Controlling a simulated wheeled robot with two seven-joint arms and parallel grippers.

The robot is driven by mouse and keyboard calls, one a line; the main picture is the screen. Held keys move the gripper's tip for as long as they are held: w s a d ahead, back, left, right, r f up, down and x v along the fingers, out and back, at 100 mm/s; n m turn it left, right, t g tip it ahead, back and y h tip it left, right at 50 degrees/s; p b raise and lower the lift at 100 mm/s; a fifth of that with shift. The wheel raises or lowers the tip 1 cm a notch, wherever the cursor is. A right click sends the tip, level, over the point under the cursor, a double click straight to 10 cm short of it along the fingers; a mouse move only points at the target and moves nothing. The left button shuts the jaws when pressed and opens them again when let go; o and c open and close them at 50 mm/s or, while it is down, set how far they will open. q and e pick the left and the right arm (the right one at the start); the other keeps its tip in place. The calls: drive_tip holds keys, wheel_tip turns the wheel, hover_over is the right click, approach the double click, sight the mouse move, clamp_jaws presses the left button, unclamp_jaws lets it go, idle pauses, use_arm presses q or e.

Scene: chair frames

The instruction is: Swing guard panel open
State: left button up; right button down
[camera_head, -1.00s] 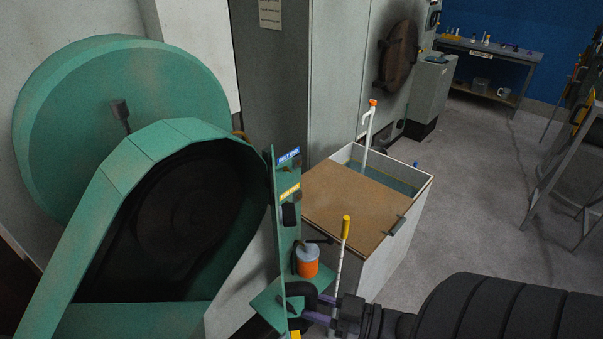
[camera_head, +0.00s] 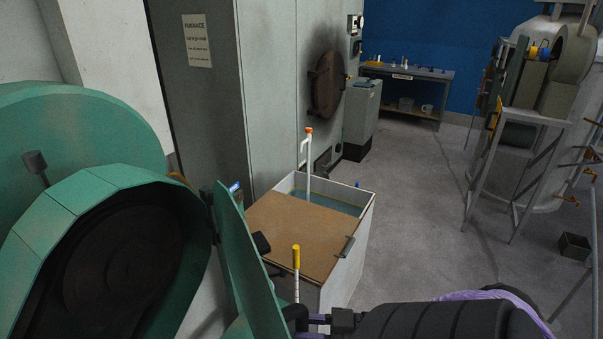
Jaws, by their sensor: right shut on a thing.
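The green guard panel (camera_head: 246,262) stands out from the open mouth of the green machine housing (camera_head: 95,190), near its right edge. The dark inside of the housing (camera_head: 125,265) shows. My right gripper (camera_head: 305,320) is at the bottom centre beside the panel's lower right edge. It is shut on what looks like the panel's black handle (camera_head: 293,311), mostly hidden by the gripper and the frame edge. My left gripper is not in view.
A white bin (camera_head: 350,258) with a brown lid (camera_head: 300,238) stands just right of the panel. A yellow-topped rod (camera_head: 296,258) rises near my right gripper. The grey furnace (camera_head: 275,80) is behind. Open floor (camera_head: 420,220) lies to the right.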

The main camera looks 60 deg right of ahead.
drive_tip(key=s+d+b, duration=0.2)
drive_tip(key=d+b, duration=0.2)
drive_tip(key=d, duration=0.4)
drive_tip(key=shift+s+d, duration=0.2)
drive_tip(key=shift+d, duration=0.05)
drive_tip(key=shift+c, duration=1.6)
unclamp_jaws()
drive_tip(key=shift+f, duration=0.1)
